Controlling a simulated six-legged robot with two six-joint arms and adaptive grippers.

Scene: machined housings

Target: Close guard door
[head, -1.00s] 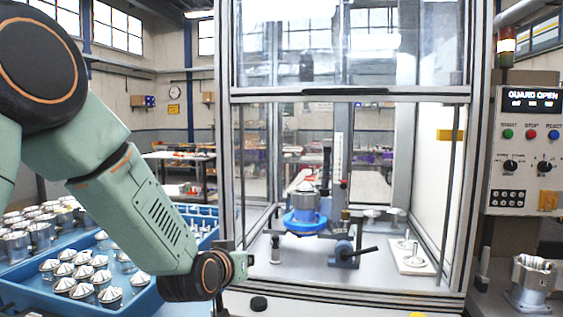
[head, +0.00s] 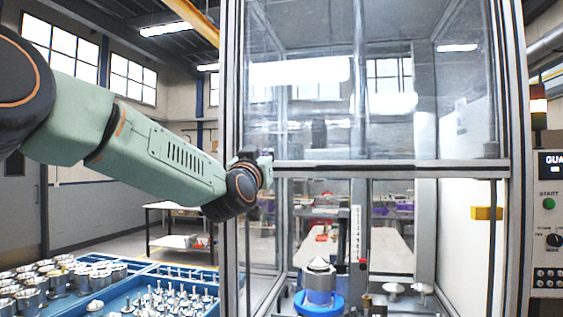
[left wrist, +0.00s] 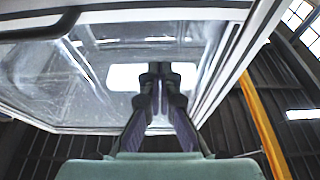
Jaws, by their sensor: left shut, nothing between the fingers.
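The guard door (head: 370,110) is a clear, framed panel, raised in the upper part of the machine enclosure. Its bottom rail (head: 440,169) crosses the middle of the head view, with a dark handle strip along it. The enclosure is open below that rail. My left gripper (head: 268,158) is at the left end of the rail, near the left post, shut and empty. In the left wrist view its closed fingers (left wrist: 160,72) point up toward the clear panel, and a black curved handle (left wrist: 40,30) shows at upper left. I cannot tell whether the fingers touch the door. My right gripper is out of view.
Inside the enclosure, a metal part (head: 319,283) sits on a blue fixture (head: 318,304). A blue tray (head: 160,300) of machined parts lies at lower left. The control panel (head: 550,220) is at the right edge, its display cut off.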

